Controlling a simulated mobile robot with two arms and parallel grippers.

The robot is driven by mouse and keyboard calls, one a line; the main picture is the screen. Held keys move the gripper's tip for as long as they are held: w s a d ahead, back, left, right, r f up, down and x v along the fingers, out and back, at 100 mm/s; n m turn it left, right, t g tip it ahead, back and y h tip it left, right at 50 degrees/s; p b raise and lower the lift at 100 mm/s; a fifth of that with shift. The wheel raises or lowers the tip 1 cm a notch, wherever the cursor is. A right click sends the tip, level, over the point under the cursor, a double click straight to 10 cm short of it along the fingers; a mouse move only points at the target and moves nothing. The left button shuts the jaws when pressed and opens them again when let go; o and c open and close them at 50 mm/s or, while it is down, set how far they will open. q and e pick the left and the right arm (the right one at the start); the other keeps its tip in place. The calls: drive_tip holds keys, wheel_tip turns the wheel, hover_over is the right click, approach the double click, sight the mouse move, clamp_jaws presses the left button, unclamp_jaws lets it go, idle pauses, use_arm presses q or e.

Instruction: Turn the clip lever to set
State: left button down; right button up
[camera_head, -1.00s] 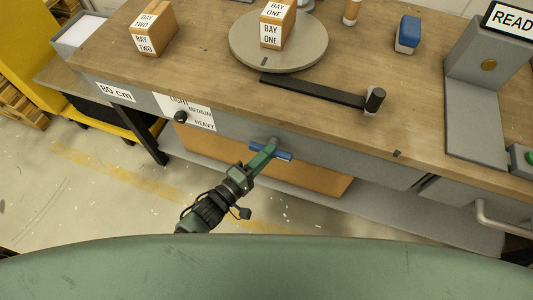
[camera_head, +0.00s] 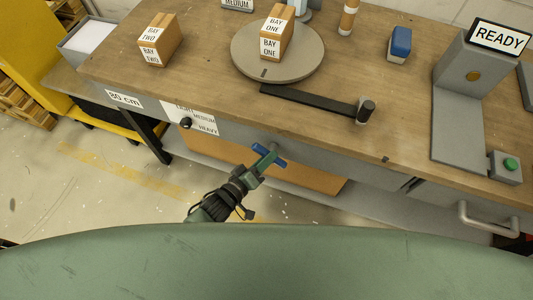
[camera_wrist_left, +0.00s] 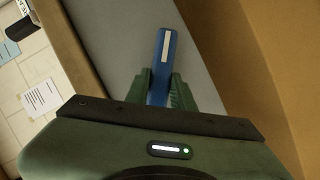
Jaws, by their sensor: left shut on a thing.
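The blue lever (camera_head: 281,161) sits on the grey front face of the bench, below the tabletop edge. In the head view it slants down to the right. My left gripper (camera_head: 264,161) comes up from below and is shut on the lever near its middle. In the left wrist view the lever (camera_wrist_left: 165,45), with a pale stripe along it, stands between the two green fingers (camera_wrist_left: 159,88) and sticks out past them. The fingers hide part of it. No markings for the lever's positions are readable. My right gripper is in neither view.
A black knob (camera_head: 186,123) with a LIGHT/MEDIUM/HEAVY label is left of the lever. On the wooden tabletop (camera_head: 205,75) are a round turntable (camera_head: 300,70) with a BAY ONE box, a black arm (camera_head: 310,102) and a grey READY stand (camera_head: 455,125). A metal handle (camera_head: 485,225) sticks out at right.

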use_arm(q)
drive_tip(key=shift+d+r+m+y+p, duration=0.1)
drive_tip(key=shift+m+y+p, duration=0.55)
drive_tip(key=shift+m+y, duration=0.7)
drive_tip(key=shift+d+r+m+y+p, duration=0.1)
drive_tip(key=shift+m+y+p, duration=0.65)
drive_tip(key=shift+m, duration=1.1)
drive_tip(key=c, duration=1.2)
unclamp_jaws()
drive_tip(key=shift+s+a, duration=0.1)
drive_tip(key=shift+s, duration=0.05)
